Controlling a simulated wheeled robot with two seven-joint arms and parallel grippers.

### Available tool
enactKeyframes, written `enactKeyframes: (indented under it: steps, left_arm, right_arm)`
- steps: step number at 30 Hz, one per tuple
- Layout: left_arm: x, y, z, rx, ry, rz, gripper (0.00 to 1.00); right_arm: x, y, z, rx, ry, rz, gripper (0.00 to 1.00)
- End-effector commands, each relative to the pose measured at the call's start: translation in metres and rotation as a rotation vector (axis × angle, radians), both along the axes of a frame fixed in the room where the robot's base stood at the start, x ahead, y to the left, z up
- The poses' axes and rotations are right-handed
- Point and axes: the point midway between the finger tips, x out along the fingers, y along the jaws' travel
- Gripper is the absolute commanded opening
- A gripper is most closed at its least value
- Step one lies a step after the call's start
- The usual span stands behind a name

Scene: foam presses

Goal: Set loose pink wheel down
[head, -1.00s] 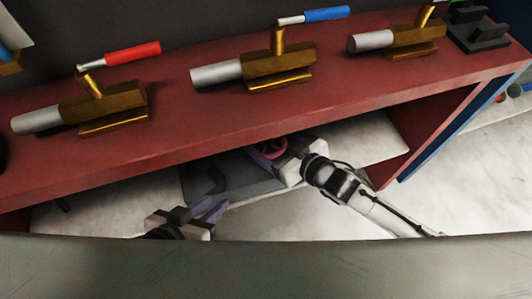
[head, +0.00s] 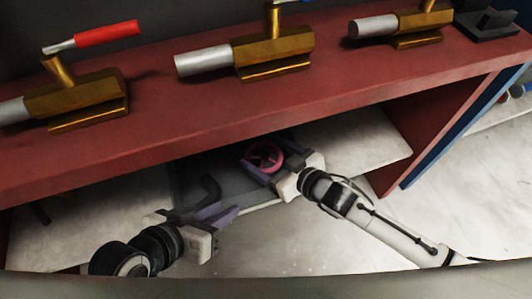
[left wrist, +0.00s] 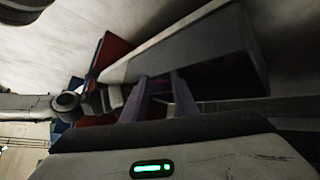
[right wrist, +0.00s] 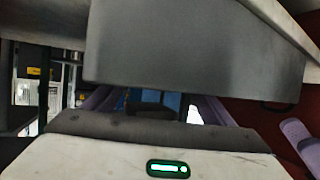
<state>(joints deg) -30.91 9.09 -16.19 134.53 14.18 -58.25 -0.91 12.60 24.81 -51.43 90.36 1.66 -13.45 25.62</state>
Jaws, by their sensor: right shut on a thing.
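The pink wheel (head: 264,156), a spoked ring, is at the jaws of my right gripper (head: 268,169) in the head view, above the dark grey tray under the red bench. My right gripper is shut on it. The right wrist view shows the purple fingers (right wrist: 155,105) with a dark part between them; the wheel's pink rim cannot be made out there. My left gripper (head: 222,213) is lower left of the wheel, by the tray's front edge, apart from it. Its purple fingers (left wrist: 160,90) have an empty gap between them in the left wrist view.
The dark grey tray (head: 190,188) lies on a pale shelf (head: 110,205) below the red bench (head: 180,135). A dark hooked part shows by the tray. Brass presses with silver cylinders stand on the bench. The bench's front edge overhangs the shelf; a red side panel (head: 425,150) bounds its right.

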Motion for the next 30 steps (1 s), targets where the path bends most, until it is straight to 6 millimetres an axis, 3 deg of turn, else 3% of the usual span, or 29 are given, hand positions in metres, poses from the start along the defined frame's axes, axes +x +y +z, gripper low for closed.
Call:
enactKeyframes:
  steps: [11,12,13,21,26,30]
  left_arm:
    - [0.001,-0.002,0.002,-0.013,-0.01,0.001,0.26]
    - [0.001,-0.002,0.002,-0.013,-0.01,0.001,0.26]
    - [0.001,-0.002,0.002,-0.013,-0.01,0.001,0.26]
    - [0.001,-0.002,0.003,-0.013,-0.01,0.001,0.26]
    - [0.001,0.0,0.009,-0.002,-0.009,0.001,0.26]
    - [-0.007,0.012,-0.004,0.065,0.05,0.01,0.26]
  right_arm:
    - [0.0,0.001,-0.008,0.002,-0.002,0.001,0.5]
    - [0.0,0.0,-0.009,0.001,0.001,0.0,0.81]
    - [0.0,0.0,-0.009,0.001,0.001,0.0,0.85]
    - [0.0,0.0,-0.008,-0.001,0.001,-0.001,0.85]
    - [0.0,-0.001,0.008,-0.001,-0.001,0.0,0.85]
    - [-0.019,-0.016,0.019,0.0,0.006,-0.002,0.85]
